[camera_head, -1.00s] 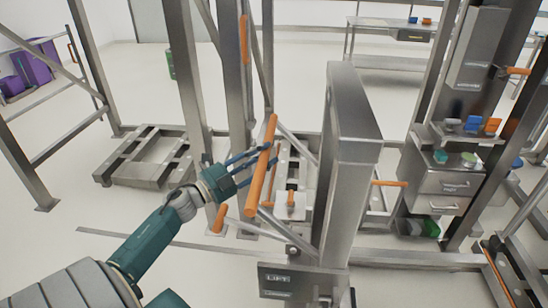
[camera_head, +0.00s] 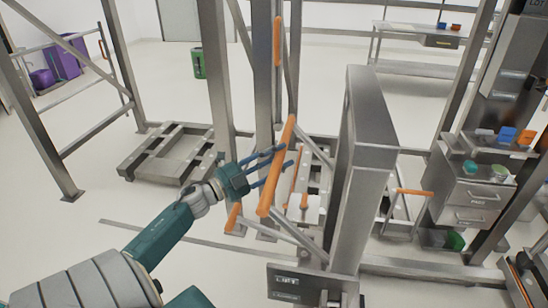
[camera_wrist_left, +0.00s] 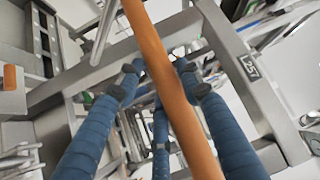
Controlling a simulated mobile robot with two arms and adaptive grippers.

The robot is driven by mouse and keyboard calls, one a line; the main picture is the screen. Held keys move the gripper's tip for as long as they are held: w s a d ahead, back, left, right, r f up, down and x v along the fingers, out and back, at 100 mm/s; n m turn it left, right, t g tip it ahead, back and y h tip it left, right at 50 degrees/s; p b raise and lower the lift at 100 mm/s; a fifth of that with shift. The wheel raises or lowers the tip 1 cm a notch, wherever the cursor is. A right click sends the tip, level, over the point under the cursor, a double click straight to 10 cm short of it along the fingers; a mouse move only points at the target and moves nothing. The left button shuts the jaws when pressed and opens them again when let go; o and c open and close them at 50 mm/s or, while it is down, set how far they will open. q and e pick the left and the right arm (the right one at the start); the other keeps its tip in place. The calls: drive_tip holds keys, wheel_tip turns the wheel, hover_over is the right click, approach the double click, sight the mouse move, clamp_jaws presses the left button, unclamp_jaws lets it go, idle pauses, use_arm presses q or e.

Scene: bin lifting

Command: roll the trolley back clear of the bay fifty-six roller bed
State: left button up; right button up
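A long orange handle bar (camera_head: 277,165) stands tilted near the middle of the head view, beside a steel column (camera_head: 368,150). It seems to belong to the trolley, but its joints are partly hidden. My left gripper (camera_head: 272,168) is at this bar, its blue fingers reaching past it on either side. In the left wrist view the bar (camera_wrist_left: 165,70) runs diagonally between the spread, fairly straight fingers (camera_wrist_left: 160,80), which are not curled round it. Low steel frames (camera_head: 308,190) lie behind the bar; which is the roller bed I cannot tell. My right gripper is out of view.
A low steel pallet frame (camera_head: 165,155) lies on the floor at left. A drawer cabinet (camera_head: 470,195) stands at right, with a bench (camera_head: 415,65) behind. Steel posts (camera_head: 215,70) crowd the middle; pale floor is open at left.

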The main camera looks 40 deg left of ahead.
use_arm(q)
drive_tip(key=shift+o, duration=1.3)
drive_tip(key=shift+s+a, duration=0.1)
drive_tip(key=shift+a, duration=0.1)
drive_tip(key=v, duration=1.2)
drive_tip(key=shift+s, duration=0.3)
drive_tip(key=shift+a, duration=0.15)
